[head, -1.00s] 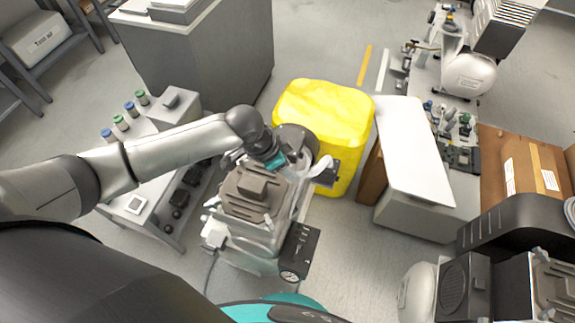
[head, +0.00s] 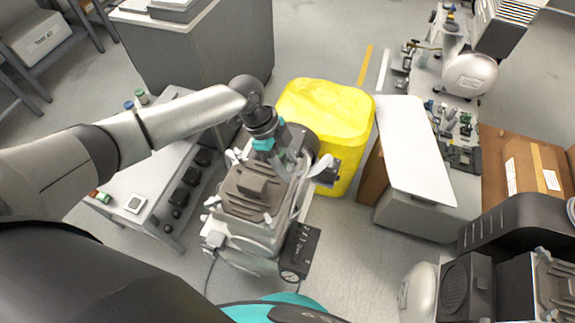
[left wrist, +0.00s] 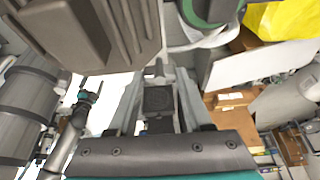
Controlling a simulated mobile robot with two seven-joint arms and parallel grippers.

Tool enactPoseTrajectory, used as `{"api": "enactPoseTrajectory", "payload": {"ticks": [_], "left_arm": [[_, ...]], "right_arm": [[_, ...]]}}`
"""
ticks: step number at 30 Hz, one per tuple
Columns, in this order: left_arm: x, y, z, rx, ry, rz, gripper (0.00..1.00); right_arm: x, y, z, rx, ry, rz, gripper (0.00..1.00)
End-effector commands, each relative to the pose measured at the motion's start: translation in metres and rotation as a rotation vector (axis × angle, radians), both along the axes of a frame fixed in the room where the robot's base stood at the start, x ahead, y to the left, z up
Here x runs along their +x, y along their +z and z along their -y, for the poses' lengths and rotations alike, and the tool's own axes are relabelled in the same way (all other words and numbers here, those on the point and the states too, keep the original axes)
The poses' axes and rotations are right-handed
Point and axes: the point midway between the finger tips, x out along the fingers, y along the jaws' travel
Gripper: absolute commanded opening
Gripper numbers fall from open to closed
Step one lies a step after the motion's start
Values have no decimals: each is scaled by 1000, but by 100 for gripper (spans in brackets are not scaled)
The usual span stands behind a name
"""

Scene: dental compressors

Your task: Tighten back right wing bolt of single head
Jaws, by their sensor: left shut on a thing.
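The single head compressor (head: 245,192) has a ribbed grey-brown head and stands on the floor in the middle of the head view. White wing bolts show at its front left (head: 211,202) and back left (head: 233,156). My left gripper (head: 287,176) points down at the head's back right corner, shut on what appears to be the back right wing bolt, largely hidden by the fingers. In the left wrist view the fingers (left wrist: 158,78) close around a small grey part beside the ribbed head (left wrist: 85,30). My right gripper (left wrist: 90,97) seems to show small at the left there.
A yellow-covered box (head: 325,115) stands close behind the compressor. A panel-topped unit (head: 150,180) is at its left, under my left arm. A white board (head: 413,150) and another compressor (head: 480,285) are at the right. Floor between is clear.

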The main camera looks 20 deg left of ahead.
Motion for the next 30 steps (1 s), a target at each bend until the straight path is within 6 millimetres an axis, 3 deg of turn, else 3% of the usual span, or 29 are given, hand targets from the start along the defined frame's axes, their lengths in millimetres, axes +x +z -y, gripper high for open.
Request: {"api": "enactPoseTrajectory", "payload": {"ticks": [17,30], "left_arm": [[4,-1,2,-2,-526,2,0],[4,-1,3,0,-745,2,0]], "right_arm": [[2,-31,0,0,-4,5,100],[26,-39,19,-22,-6,45,100]]}}
